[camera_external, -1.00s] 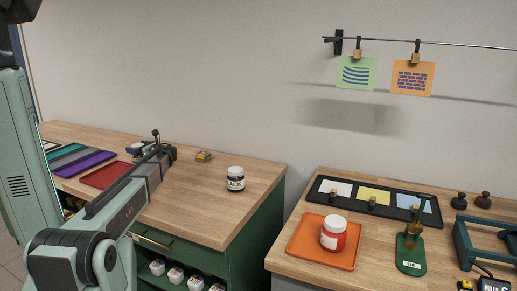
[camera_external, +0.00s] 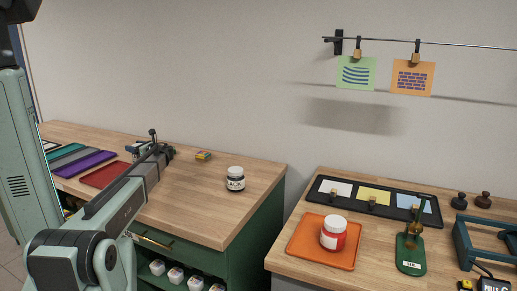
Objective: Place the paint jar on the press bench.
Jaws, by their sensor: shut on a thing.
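A red jar (camera_external: 334,233) with a white lid and pale label stands upright on an orange tray (camera_external: 293,250) on the right bench (camera_external: 290,267). My gripper (camera_external: 138,149) is over the far part of the left bench, well left of both jars. It is small and partly hidden by my wrist. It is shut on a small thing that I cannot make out. I cannot tell from the labels which jar holds paint.
A red mat (camera_external: 103,175) and a purple mat (camera_external: 88,163) lie left of my gripper. A small colourful box (camera_external: 203,155) sits behind. A black tray of cards (camera_external: 327,196), a green stand (camera_external: 411,254) and a blue frame (camera_external: 478,245) occupy the right bench. A gap separates the benches.

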